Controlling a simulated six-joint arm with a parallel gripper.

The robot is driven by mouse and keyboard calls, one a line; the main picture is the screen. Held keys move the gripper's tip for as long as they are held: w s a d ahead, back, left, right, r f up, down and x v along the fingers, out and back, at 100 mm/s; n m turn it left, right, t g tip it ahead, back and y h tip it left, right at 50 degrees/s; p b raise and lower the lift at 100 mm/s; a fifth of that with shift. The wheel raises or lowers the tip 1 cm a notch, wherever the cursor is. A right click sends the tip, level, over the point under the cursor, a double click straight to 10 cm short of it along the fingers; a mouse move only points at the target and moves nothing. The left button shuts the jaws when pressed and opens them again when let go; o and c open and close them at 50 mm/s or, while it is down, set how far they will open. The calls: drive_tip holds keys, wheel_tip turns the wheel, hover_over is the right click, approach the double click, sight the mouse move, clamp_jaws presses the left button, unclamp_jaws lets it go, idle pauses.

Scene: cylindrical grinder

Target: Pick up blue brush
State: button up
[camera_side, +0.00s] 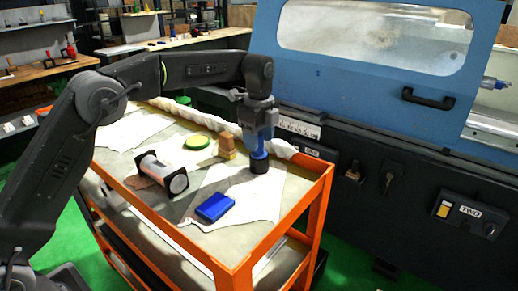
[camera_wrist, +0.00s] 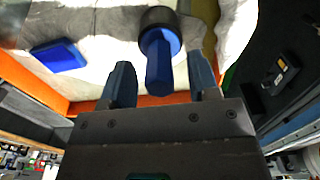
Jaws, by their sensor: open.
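The blue brush (camera_side: 259,160) stands upright on the cart top, with a blue handle and a dark round head at the bottom. In the wrist view the brush (camera_wrist: 159,62) shows its blue handle between my two fingers, a little beyond the fingertips. My gripper (camera_side: 259,132) points down directly above the brush in the side view. In the wrist view my gripper (camera_wrist: 162,78) is open, with a finger on each side of the handle and gaps visible. Whether a finger touches the handle in the side view is hard to tell.
A blue box (camera_side: 215,207) lies on a white cloth in front of the brush. A wooden block (camera_side: 226,145), a green-rimmed disc (camera_side: 196,142) and a black-ended cylinder (camera_side: 162,175) are on the cart. The orange cart rim (camera_side: 313,190) is close right, before the blue grinder (camera_side: 365,60).

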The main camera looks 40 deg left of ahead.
wheel_tip(320, 180, down, 2)
drive_tip(key=shift+f, duration=0.1)
drive_tip(key=c, duration=1)
